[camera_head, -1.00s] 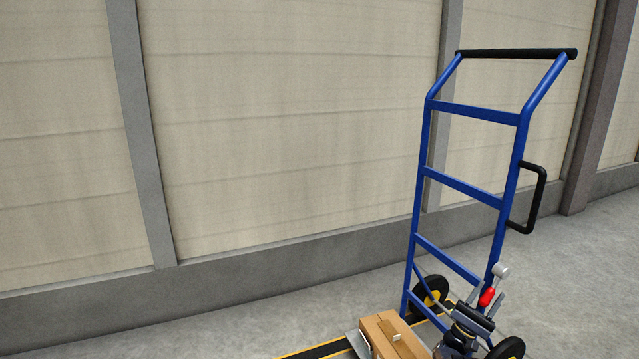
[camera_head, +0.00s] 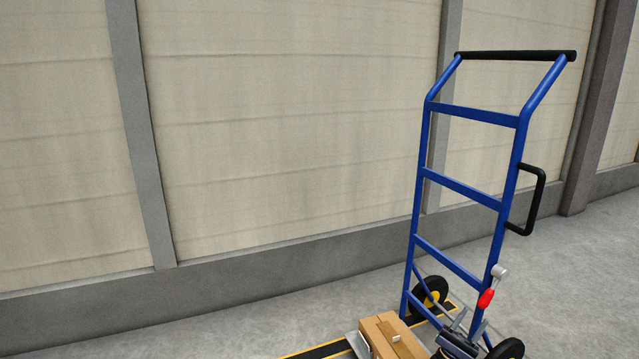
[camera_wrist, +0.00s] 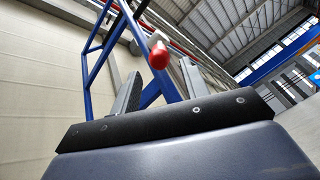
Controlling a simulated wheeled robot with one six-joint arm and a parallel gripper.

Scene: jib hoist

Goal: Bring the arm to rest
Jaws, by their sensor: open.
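My gripper (camera_head: 470,322) is low in the head view, in front of the lower frame of a blue hand truck (camera_head: 462,183). Its two fingers stand apart with nothing between them. In the wrist view the open fingers (camera_wrist: 162,72) point up toward a red grip (camera_wrist: 158,54) that shows beyond the gap between them. In the head view the red grip (camera_head: 486,298) sits on a lever with a grey knob beside the truck's right upright, just above my fingers and apart from them. Most of my arm is below the picture edge.
A cardboard box (camera_head: 392,337) stands at the truck's foot, left of my gripper. The truck has black wheels (camera_head: 431,294) and a black side handle (camera_head: 532,200). Yellow-black floor marking (camera_head: 325,350) lies below. A panelled wall (camera_head: 290,120) is behind; the floor at right is clear.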

